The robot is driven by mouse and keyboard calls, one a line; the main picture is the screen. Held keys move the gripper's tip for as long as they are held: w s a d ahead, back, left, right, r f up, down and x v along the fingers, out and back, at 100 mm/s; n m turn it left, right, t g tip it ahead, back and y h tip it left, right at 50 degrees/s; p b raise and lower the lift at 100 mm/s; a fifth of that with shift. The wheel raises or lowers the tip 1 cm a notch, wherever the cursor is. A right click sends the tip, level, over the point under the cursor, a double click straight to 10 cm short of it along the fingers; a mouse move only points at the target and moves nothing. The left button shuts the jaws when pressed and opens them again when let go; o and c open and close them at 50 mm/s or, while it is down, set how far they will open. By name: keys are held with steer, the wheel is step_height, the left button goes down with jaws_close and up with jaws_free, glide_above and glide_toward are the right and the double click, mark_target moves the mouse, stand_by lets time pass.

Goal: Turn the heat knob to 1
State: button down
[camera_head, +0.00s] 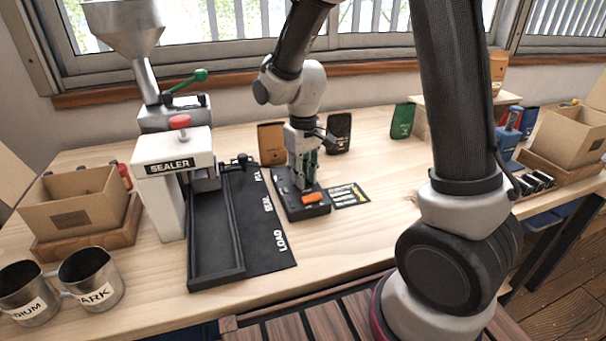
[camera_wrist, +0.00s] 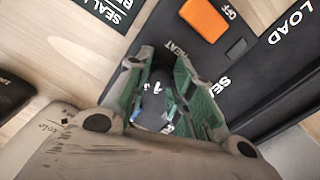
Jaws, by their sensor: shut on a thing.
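The heat knob (camera_wrist: 152,98) is a dark round knob on the black control box, partly hidden between my gripper's fingers in the wrist view. Light marks show on the panel near it, and the word HEAT is printed beside it. My gripper (camera_wrist: 165,110) points down over the knob, with its green-lined fingers on either side of it. In the head view my gripper (camera_head: 303,182) is at the control box (camera_head: 292,208), and the knob is hidden there. The knob's exact setting cannot be read. An orange switch (camera_wrist: 205,18) marked OFF sits on the same box.
The sealer (camera_head: 172,175) and its black tray (camera_head: 215,275) stand left of the box. A printed card (camera_head: 348,195) lies right of it. Brown, black and green pouches stand behind. Two metal cups (camera_head: 90,278) are at the front left.

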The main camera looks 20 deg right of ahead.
steer(key=n, duration=0.4)
steer(key=shift+n, duration=0.3)
steer(key=n, duration=0.4)
steer(key=shift+n, duration=0.4)
steer(key=c, duration=1.2)
jaws_free()
step_height(320, 180, up, 12)
